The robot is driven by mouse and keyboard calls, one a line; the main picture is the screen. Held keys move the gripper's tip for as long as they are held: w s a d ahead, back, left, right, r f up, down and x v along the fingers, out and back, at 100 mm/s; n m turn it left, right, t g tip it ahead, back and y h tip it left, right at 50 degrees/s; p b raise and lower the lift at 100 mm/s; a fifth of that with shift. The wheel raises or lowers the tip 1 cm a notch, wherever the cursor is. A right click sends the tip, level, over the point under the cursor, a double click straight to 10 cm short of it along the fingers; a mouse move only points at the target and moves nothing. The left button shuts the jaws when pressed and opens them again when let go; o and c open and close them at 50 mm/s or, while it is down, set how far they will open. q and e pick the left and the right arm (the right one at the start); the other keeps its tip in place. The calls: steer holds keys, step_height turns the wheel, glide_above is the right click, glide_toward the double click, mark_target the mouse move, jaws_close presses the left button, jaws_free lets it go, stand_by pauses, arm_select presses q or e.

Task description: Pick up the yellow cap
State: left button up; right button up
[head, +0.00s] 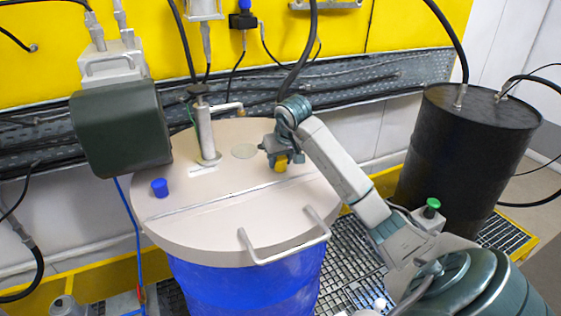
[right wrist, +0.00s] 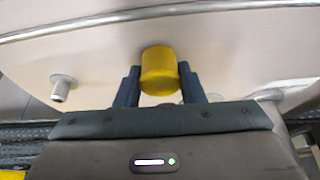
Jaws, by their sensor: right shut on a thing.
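The yellow cap (head: 281,164) is at my right gripper (head: 280,158), over the right part of the beige drum lid (head: 205,185). In the right wrist view the yellow cap (right wrist: 159,70) sits between the two dark fingers of my right gripper (right wrist: 158,88), which is shut on it. I cannot tell whether the cap touches the lid. A blue cap (head: 159,187) stands on the left part of the lid. My left gripper is not in view.
The lid, with a metal handle (head: 284,246) at its front, tops a blue drum (head: 245,289). A pump fitting (head: 206,130) rises behind the blue cap. A dark green box (head: 121,130) is at the left. A black drum (head: 468,150) stands at the right.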

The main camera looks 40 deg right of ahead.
steer(key=shift+r+b, duration=0.95)
steer(key=shift+r, duration=0.25)
steer(key=s+a+p, duration=0.2)
steer(key=s+a, duration=0.1)
steer(key=s+a+r+p, duration=0.1)
steer(key=s+a+p, duration=0.2)
steer(key=s, duration=0.1)
steer(key=s+a+r+p, duration=0.1)
steer(key=s+a+p, duration=0.2)
steer(key=s+a, duration=0.1)
steer(key=shift+s+r, duration=0.15)
steer(key=shift+r, duration=0.1)
steer(key=shift+s+a+f, duration=0.1)
steer(key=shift+s+a, duration=0.2)
steer(key=shift+s, duration=0.1)
steer(key=shift+w, duration=0.1)
